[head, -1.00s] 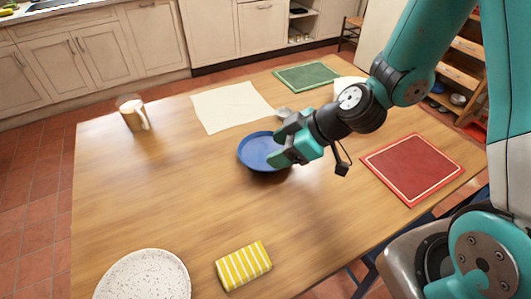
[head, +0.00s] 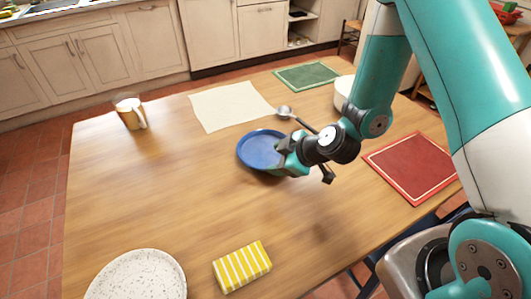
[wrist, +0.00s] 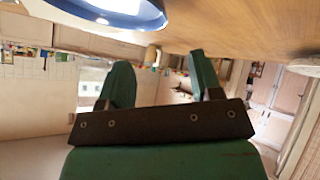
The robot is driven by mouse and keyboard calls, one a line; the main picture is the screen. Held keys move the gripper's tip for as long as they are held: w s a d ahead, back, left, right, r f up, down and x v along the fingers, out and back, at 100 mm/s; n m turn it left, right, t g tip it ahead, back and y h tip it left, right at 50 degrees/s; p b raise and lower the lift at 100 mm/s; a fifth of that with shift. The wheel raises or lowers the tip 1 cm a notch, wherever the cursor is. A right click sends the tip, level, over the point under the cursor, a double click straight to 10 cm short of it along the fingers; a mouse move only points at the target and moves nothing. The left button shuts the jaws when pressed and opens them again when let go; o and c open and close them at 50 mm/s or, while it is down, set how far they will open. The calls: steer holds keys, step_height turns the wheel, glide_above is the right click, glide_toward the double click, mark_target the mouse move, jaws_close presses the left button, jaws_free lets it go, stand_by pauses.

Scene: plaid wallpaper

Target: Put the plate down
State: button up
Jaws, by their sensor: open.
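The blue plate (head: 259,148) lies flat on the wooden table (head: 160,185), near its middle. My gripper (head: 283,152) is at the plate's right rim and covers part of it from the head camera. In the wrist view the plate (wrist: 118,10) shows at the top left edge, beyond the fingers. The two green fingers of my gripper (wrist: 160,72) stand apart there with nothing between them. The gap between the fingers and the rim is hard to judge.
A cream cloth (head: 230,106), a ladle (head: 290,113) and a green mat (head: 307,76) lie behind the plate. A red mat (head: 412,167) is right. A mug (head: 130,114) stands far left. A speckled plate (head: 138,278) and a yellow striped sponge (head: 241,267) are in front.

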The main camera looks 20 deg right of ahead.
mark_target(254, 163)
steer(key=p+x, duration=0.1)
steer(key=x, duration=0.4)
steer(key=shift+w+a, duration=0.1)
steer(key=shift+a, duration=0.05)
steer(key=shift+p+x, duration=0.95)
steer(key=shift+x, duration=1.8)
steer(key=shift+r, duration=0.1)
jaws_close()
